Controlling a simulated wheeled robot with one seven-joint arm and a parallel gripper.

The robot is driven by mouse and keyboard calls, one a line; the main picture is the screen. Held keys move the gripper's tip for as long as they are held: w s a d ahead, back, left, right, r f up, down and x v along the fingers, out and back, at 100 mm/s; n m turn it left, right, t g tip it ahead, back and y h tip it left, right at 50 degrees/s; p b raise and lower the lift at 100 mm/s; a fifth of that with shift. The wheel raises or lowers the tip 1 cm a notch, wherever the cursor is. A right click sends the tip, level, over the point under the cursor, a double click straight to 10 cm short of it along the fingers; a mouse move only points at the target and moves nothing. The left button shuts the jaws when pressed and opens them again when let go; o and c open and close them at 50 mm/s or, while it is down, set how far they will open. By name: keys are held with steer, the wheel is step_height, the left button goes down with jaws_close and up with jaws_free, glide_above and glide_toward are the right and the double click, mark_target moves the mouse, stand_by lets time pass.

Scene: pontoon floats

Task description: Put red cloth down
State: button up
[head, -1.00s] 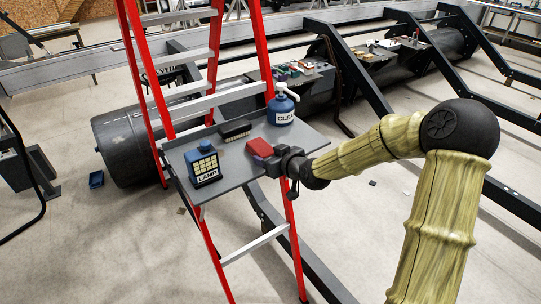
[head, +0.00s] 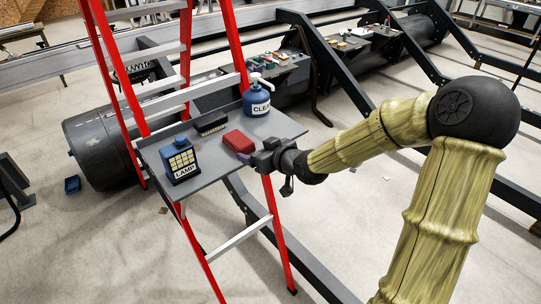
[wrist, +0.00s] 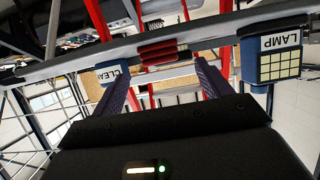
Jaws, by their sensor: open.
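The red cloth (head: 238,141), a folded block, lies on the grey shelf (head: 222,165) of the red ladder, between the blue lamp, the dark brush and the blue cleaner bottle. My gripper (head: 245,156) is open at the shelf's right edge, just right of the cloth. In the wrist view the cloth (wrist: 160,52) shows beyond and between my two spread fingers (wrist: 163,68), with a gap seeming to separate them from it. The cloth appears to rest on the shelf.
The lamp (head: 180,160) stands at the shelf's left front. The brush (head: 211,123) lies behind the cloth, and the cleaner bottle (head: 257,98) stands at the back right. Red ladder rails (head: 232,45) rise behind the shelf. A black pontoon float (head: 100,148) lies behind.

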steer(key=v, duration=0.6)
steer(key=shift+p, duration=0.3)
steer(key=s+d+f+m+g+h, duration=0.2)
steer(key=s+d+f+g+h, duration=0.3)
steer(key=f, duration=0.4)
steer(key=s+d+m+g+h, duration=0.1)
steer(key=s+d+m, duration=0.1)
steer(key=s, duration=0.4)
steer(key=s+d+m+g+h, duration=0.1)
steer(key=s+d+m+g, duration=0.1)
steer(key=s, duration=0.5)
steer(key=shift+d+r+m+g, duration=0.25)
steer(key=shift+r+m+g, duration=0.05)
steer(key=shift+r+m, duration=0.15)
